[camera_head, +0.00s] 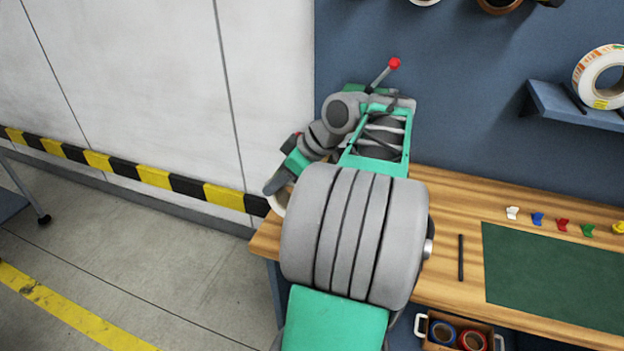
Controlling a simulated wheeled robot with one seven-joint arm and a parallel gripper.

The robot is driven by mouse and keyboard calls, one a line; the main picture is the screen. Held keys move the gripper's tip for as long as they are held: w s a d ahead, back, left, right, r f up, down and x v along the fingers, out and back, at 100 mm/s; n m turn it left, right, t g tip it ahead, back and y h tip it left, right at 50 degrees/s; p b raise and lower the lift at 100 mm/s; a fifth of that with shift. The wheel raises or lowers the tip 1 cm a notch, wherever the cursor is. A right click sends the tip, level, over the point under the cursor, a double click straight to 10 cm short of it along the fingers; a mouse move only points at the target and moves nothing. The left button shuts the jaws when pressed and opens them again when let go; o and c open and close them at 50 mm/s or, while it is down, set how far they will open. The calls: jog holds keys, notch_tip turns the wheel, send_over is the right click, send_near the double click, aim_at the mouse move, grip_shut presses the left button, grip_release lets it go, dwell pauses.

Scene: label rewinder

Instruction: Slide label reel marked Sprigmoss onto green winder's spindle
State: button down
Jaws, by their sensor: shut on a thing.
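My gripper (276,186) is at the left end of the bench, partly hidden by my own arm. It is shut on a white label reel (279,203), of which only a part shows; no marking on it can be read. A lever with a red knob (393,63) and a bit of green behind my arm seem to belong to the green winder (356,88). My arm hides most of the winder, and its spindle cannot be made out. I cannot tell how far the reel is from the spindle.
A white reel with orange print (582,76) stands on a blue wall shelf (560,108). A green mat (550,285) and several small coloured clips lie on the wooden bench (450,200). A box (430,343) with tape rolls is below the front edge. Floor at left is open.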

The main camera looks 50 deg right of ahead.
jog(key=shift+g+h, duration=0.3)
jog(key=shift+g, duration=0.4)
jog(key=s+d, duration=0.1)
jog(key=s, duration=0.1)
jog(key=s+d, duration=0.3)
jog(key=d, duration=0.1)
jog(key=shift+s+d+r, duration=0.1)
jog(key=shift+s+r, duration=0.2)
jog(key=shift+s, duration=0.1)
jog(key=w+d+p, duration=0.3)
jog(key=d+p, duration=0.5)
jog(key=w+d+p, duration=0.4)
jog(key=d+p, duration=0.4)
jog(key=d, duration=0.1)
jog(key=shift+w, duration=0.25)
jog(key=shift+f, duration=0.15)
jog(key=c, duration=0.6)
grip_release()
jog(key=shift+c, duration=0.2)
